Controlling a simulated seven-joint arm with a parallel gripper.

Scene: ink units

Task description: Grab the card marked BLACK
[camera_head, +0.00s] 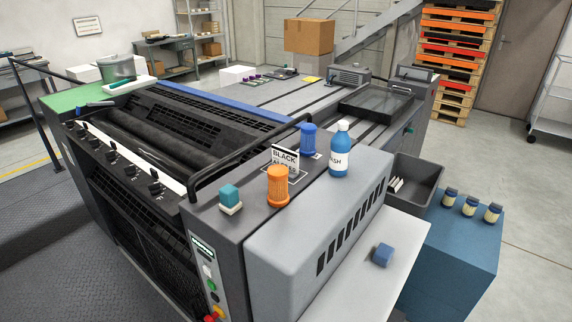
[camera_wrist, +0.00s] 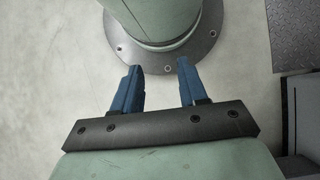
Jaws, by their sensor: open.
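A blue wash bottle (camera_head: 339,152) stands right of the card. A teal block (camera_head: 230,198) sits on a white pad to the left. A black rail (camera_head: 240,157) arches close by. A dark bin (camera_head: 415,183) and several small jars (camera_head: 470,205) are at the right.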

